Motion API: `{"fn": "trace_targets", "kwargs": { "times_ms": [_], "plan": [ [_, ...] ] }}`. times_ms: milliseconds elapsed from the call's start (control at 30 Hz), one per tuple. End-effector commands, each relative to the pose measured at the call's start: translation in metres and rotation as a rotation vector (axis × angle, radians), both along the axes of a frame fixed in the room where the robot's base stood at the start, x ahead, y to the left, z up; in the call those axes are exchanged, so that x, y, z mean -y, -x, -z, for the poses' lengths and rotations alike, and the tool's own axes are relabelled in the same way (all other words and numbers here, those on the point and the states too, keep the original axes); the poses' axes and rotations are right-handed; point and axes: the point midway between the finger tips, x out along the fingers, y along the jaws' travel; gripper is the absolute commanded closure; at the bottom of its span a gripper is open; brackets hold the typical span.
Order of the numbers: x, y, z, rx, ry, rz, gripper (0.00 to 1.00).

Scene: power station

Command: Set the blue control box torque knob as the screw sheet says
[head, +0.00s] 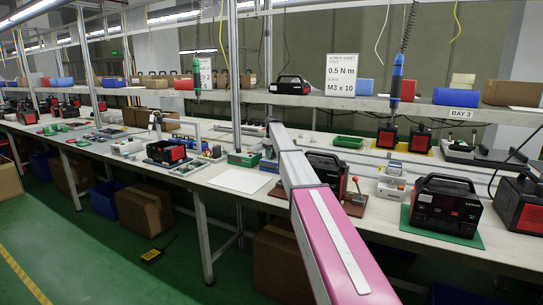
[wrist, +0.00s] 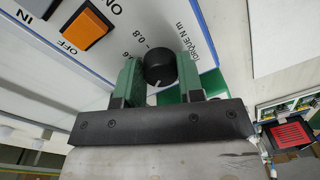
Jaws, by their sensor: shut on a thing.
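In the wrist view the control box (wrist: 120,12) shows a pale panel with a blue edge and the label "TORQUE N m". Its black torque knob (wrist: 158,66) sits between the green fingers of my gripper (wrist: 160,70), which is shut on it. A pale pointer mark shows on the knob's lower side. "0.8" and part of another scale number ending in 6 are readable; the fingers hide other marks. In the head view the screw sheet (head: 341,74) reads "0.5 N m" and "M3 x 10".
An orange switch (wrist: 85,28) marked ON and OFF is on the same panel. A red-and-black device (wrist: 290,132) lies at right in the wrist view. In the head view a blue screwdriver (head: 396,80) hangs above the bench, and a black power unit (head: 445,206) stands on a green mat.

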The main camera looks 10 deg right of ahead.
Motion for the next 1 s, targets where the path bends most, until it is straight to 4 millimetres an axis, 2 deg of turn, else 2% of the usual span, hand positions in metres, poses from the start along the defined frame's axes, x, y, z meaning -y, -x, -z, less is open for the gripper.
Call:
{"fn": "trace_targets", "kwargs": {
  "times_ms": [500, 733, 1000],
  "plan": [
    [-0.0005, 0.0011, -0.0002, -0.001, -0.002, 0.417, 0.89],
    [-0.0006, 0.0012, -0.0002, -0.001, -0.002, 0.532, 0.89],
    [-0.0007, 0.0011, -0.0003, 0.0, -0.001, 0.588, 0.89]
  ]
}}
